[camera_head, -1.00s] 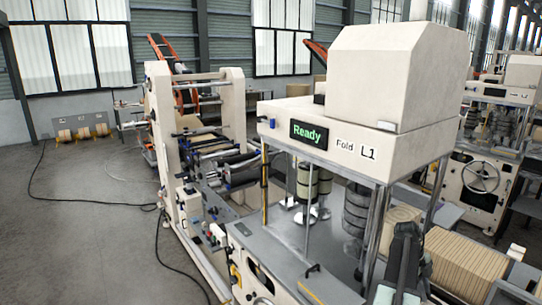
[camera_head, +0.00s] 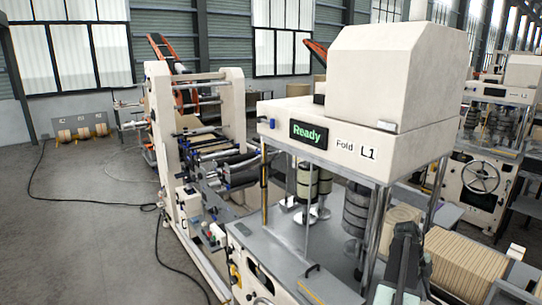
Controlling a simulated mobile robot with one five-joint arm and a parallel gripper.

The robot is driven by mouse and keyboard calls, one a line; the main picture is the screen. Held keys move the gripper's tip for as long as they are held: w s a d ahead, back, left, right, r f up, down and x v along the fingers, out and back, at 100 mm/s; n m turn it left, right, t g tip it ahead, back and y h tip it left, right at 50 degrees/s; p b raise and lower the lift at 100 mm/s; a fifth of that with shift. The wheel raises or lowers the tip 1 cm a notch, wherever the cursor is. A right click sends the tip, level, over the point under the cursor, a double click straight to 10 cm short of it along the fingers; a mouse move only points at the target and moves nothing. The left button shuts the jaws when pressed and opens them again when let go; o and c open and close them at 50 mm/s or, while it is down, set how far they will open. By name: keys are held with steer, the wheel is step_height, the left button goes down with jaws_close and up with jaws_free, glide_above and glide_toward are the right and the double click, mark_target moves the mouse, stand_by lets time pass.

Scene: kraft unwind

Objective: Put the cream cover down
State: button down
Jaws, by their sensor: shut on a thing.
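The cream cover (camera_head: 396,78) is a large blocky hood with sloped upper edges. It sits on top of the cream head of the machine marked "Fold L1", whose green display (camera_head: 308,133) reads "Ready". A small grey fitting shows at its lower front edge. A dark part of my arm (camera_head: 405,250) rises at the bottom right, in front of the machine's right post and well below the cover. I cannot make out my gripper's fingertips or what lies between them.
Below the head, dark cylinders (camera_head: 356,208) stand over a grey machine deck (camera_head: 280,255). A kraft-coloured stack (camera_head: 465,264) lies right of my arm. A cream roller frame (camera_head: 162,135) stands to the left. Cables cross the open grey floor (camera_head: 85,225) at the far left.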

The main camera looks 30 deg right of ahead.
step_height(320, 180, down, 5)
steer(key=b, duration=0.5)
steer(key=shift+a, duration=0.1)
